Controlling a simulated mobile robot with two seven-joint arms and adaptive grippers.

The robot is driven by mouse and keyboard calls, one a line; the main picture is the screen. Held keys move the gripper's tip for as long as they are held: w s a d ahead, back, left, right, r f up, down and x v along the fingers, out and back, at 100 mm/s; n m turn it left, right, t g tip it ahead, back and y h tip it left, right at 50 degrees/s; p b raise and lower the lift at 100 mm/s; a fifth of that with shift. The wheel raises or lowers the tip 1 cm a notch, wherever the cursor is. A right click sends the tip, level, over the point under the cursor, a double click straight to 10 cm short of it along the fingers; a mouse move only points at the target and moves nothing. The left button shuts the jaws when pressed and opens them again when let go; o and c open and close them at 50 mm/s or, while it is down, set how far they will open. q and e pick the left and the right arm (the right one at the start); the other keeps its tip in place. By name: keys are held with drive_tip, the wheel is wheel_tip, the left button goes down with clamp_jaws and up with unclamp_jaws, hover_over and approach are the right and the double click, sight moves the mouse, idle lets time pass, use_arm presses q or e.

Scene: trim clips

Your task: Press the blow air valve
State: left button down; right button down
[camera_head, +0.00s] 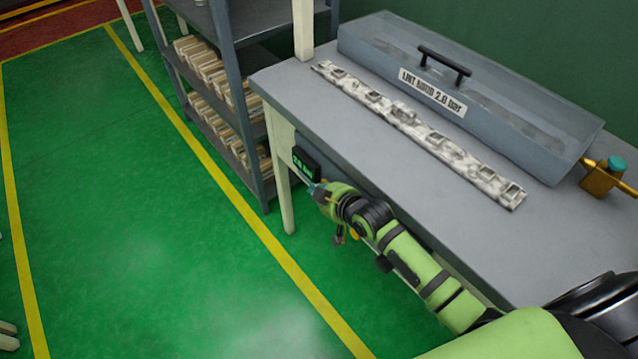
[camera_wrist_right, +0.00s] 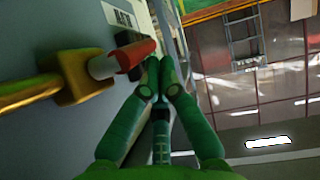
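In the wrist view a brass valve (camera_wrist_right: 85,78) with a pale stem and a red cap (camera_wrist_right: 136,55) sticks out from a grey surface at left. My right gripper (camera_wrist_right: 161,70) has its green fingertips together, with nothing seen between them. The tips are just right of the red cap; I cannot tell if they touch it. In the head view my right gripper (camera_head: 318,190) is at the table's front side, near a small dark display (camera_head: 305,164) with green digits. Another brass valve (camera_head: 600,180) with a teal knob (camera_head: 617,165) is at the right. My left gripper is not in view.
A grey table (camera_head: 400,190) carries a perforated metal trim strip (camera_head: 420,125) and a long grey lidded box (camera_head: 520,125) with a black handle. A shelf rack (camera_head: 228,100) with several stacked pieces stands left.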

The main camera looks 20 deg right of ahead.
drive_tip(key=f+g+h+p, duration=0.1)
drive_tip(key=g+p, duration=0.1)
drive_tip(key=g, duration=0.1)
drive_tip(key=f+g+h+p, duration=0.1)
drive_tip(key=g+p, duration=0.1)
drive_tip(key=g, duration=0.1)
drive_tip(key=f+g+h+p, duration=0.1)
drive_tip(key=f+g+p, duration=0.1)
drive_tip(key=g, duration=0.1)
drive_tip(key=shift+w+a+g, duration=0.1)
drive_tip(key=shift+w+g, duration=0.25)
drive_tip(key=shift+g, duration=0.05)
idle(0.5)
drive_tip(key=shift+s+f, duration=0.1)
idle(0.5)
idle(1.3)
drive_tip(key=shift+r+p, duration=0.8)
drive_tip(key=shift+r, duration=0.05)
